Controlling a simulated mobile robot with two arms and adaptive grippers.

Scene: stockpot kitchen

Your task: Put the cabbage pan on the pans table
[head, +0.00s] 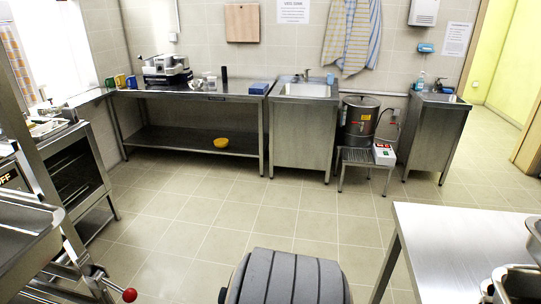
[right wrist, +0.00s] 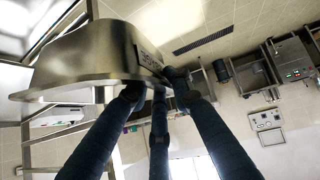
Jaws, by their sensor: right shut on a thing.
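A steel pan (right wrist: 85,58) with a wide flared rim fills the upper left of the right wrist view. It has a dark-lettered label (right wrist: 150,58) on its side, which I cannot read clearly. My right gripper (right wrist: 158,88) has dark blue fingers and is shut on this pan. Neither gripper shows in the head view.
A steel counter (head: 215,96), a sink unit (head: 303,120) and a large pot (head: 358,120) on a low stand line the back wall. An oven (head: 78,175) and steel equipment with a red knob (head: 129,295) are at left.

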